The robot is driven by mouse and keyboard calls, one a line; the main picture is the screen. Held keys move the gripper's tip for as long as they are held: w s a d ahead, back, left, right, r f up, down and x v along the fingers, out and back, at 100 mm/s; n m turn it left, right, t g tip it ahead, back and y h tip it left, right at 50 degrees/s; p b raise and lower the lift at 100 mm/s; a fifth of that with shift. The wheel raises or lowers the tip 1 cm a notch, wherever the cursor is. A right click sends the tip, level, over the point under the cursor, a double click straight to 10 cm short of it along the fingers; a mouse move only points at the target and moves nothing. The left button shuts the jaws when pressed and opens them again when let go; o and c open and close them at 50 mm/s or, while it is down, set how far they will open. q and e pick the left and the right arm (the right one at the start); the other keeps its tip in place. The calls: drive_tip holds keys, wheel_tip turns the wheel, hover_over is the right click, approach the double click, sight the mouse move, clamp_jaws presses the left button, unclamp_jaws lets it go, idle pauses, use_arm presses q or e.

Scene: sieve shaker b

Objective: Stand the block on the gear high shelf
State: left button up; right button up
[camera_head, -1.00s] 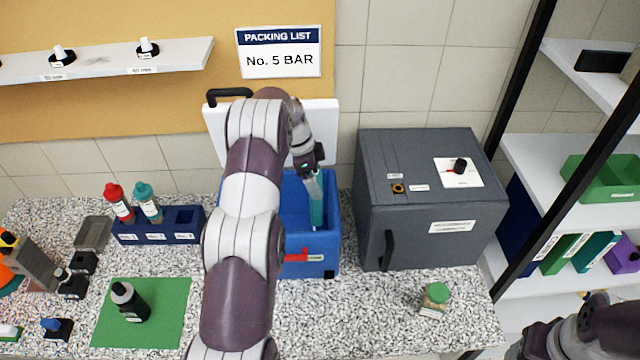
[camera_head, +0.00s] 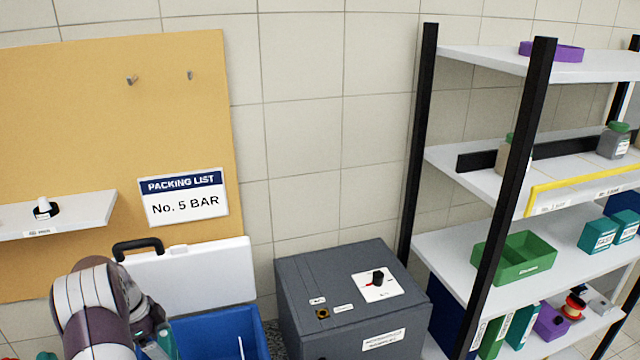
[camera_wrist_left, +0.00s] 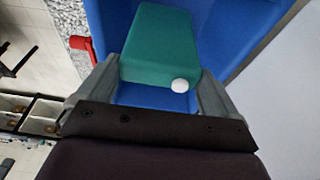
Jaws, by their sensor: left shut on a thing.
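The teal block (camera_wrist_left: 160,45) with a white round spot is between the fingers of my left gripper (camera_wrist_left: 160,75) in the left wrist view. The gripper is shut on it, over the blue case. In the head view only a piece of the block (camera_head: 167,341) shows at the bottom, beside my left gripper (camera_head: 152,346), partly cut off. The shelf rack stands at the right, with a top shelf (camera_head: 480,60) and a shelf with a yellow strip (camera_head: 470,178) below it. I cannot read which is the gear high shelf. My right gripper is not in view.
The blue case (camera_head: 205,335) has its white lid (camera_head: 190,275) raised. A grey cabinet (camera_head: 345,300) stands between case and rack. Black rack posts (camera_head: 510,180) stand in front of the shelves. A purple ring (camera_head: 552,50) lies on the top shelf; a green bin (camera_head: 515,262) sits lower.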

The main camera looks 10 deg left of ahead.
use_arm(q)
drive_tip(key=shift+w+d, duration=0.15)
drive_tip(key=w+d, duration=1.1)
drive_tip(key=d, duration=0.4)
wheel_tip(320, 180, down, 8)
drive_tip(key=b, duration=0.3)
drive_tip(key=shift+w+d+b, duration=0.15)
drive_tip(key=shift+w+b, duration=0.15)
